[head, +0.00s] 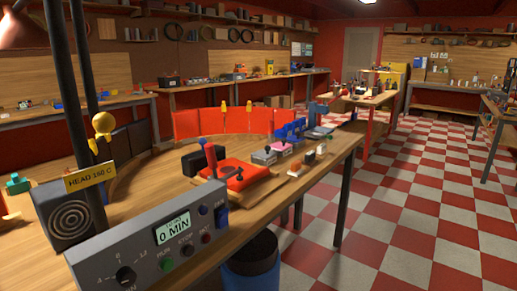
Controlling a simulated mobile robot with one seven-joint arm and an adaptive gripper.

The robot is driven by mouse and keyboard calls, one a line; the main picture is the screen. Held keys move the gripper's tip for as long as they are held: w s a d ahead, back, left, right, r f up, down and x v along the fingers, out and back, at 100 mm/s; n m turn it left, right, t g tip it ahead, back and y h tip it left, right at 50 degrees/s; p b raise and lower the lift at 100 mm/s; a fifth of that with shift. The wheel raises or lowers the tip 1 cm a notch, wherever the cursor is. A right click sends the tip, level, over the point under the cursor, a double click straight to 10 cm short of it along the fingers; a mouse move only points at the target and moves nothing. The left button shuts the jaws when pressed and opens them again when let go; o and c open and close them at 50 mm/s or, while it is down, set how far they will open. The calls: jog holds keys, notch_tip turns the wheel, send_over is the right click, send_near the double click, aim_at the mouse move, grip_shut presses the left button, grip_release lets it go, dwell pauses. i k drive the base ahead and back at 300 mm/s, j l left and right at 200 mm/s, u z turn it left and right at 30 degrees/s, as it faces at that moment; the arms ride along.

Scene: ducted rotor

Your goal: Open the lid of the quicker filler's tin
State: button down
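My gripper is not in view. I cannot make out a tin marked as the quicker filler's, nor any lid that I can identify as its lid. Several small items stand on the wooden workbench (160,189), too small to tell apart surely. Among them are a grey block (264,157) with a dark knob, a pink-topped block (280,147) beside it, and a small white item (321,149) near the bench's right edge.
A grey control panel (150,252) reading "0 MIN" fills the front, below a yellow "HEAD 160 C" sign (91,175). A red device (232,172), black box (205,160) and blue device (291,131) stand on the bench. A blue bin (252,275) sits below. Checkered floor (400,200) is open at right.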

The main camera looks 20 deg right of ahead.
aim_at(282, 145)
jog(key=i+l+u, duration=0.15)
jog(key=l, duration=0.75)
jog(key=i+l+u, duration=0.2)
jog(key=l, duration=0.7)
jog(key=l+u, duration=0.15)
jog(key=l, duration=0.75)
jog(key=i+l, duration=0.1)
jog(key=i, duration=0.95)
